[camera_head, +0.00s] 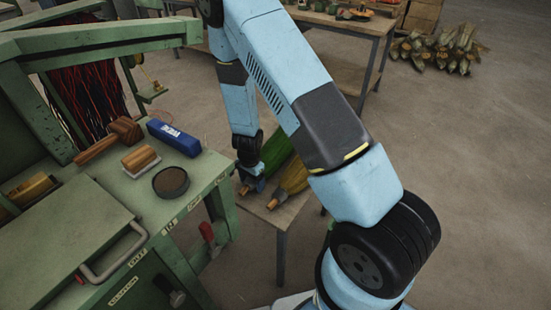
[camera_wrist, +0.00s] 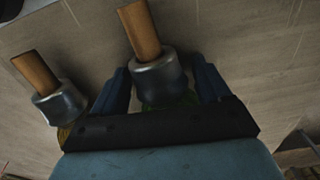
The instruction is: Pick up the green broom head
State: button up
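The green broom head (camera_head: 276,152) lies on a low wooden table beside a yellow broom head (camera_head: 293,177). My gripper (camera_head: 253,181) is down at its near end, by the wooden stub. In the wrist view, the green head's metal collar (camera_wrist: 158,77) and wooden stub (camera_wrist: 139,30) sit between my two blue fingers (camera_wrist: 163,90). The fingers are apart, with narrow gaps seeming to show beside the collar. A little green shows below the collar; my gripper's body hides the rest. The yellow head's metal collar (camera_wrist: 60,103) is outside the left finger.
The green workbench (camera_head: 195,190) at the left holds a blue box (camera_head: 174,137), brushes, wooden pieces and a round dark tin (camera_head: 171,181). Another table (camera_head: 345,24) stands behind. Open floor lies to the right.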

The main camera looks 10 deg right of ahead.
jog(key=c, duration=1.1)
